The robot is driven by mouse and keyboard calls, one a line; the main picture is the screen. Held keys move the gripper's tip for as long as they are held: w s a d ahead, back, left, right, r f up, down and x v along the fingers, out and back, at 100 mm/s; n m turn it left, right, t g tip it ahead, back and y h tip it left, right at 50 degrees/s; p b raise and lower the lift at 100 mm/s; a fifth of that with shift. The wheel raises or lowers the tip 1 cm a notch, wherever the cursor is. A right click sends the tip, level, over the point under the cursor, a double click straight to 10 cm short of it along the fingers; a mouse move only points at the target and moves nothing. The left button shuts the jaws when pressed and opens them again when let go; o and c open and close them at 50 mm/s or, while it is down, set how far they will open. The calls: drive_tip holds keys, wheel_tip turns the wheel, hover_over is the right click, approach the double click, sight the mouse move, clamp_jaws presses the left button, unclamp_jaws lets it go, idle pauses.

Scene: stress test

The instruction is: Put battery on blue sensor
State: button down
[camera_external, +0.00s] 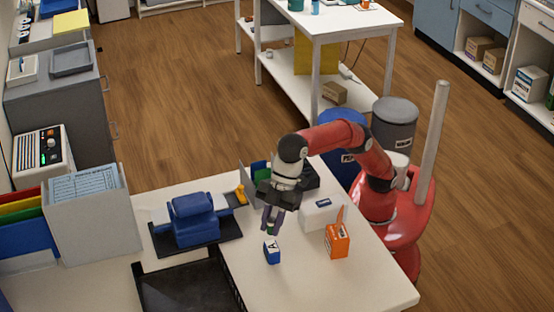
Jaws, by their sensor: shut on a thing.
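My gripper (271,222) points down above the table, with its fingers shut on a small dark thing with a hint of green (270,231). This seems to be the battery, but it is mostly hidden by the fingers. A small blue block with a white face marked "A" (272,252) stands on the white table just below the gripper; it looks like the blue sensor. The held thing is right above the block's top; I cannot tell whether they touch.
An orange box (337,241) and a white box (321,214) stand to the right on the white table (300,290). A blue device (194,216) sits on a dark mat to the left. A black tray (188,290) lies at the front left. The table's front right is clear.

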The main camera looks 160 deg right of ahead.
sight(268, 250)
drive_tip(key=shift+f+b, duration=0.55)
drive_tip(key=shift+f, duration=2.15)
drive_tip(key=shift+f, duration=0.2)
drive_tip(key=c, duration=1.2)
unclamp_jaws()
drive_tip(key=shift+s+r, duration=0.15)
drive_tip(key=shift+r, duration=0.45)
drive_tip(key=p+v, duration=0.1)
drive_tip(key=v, duration=1)
drive_tip(key=shift+a, duration=0.1)
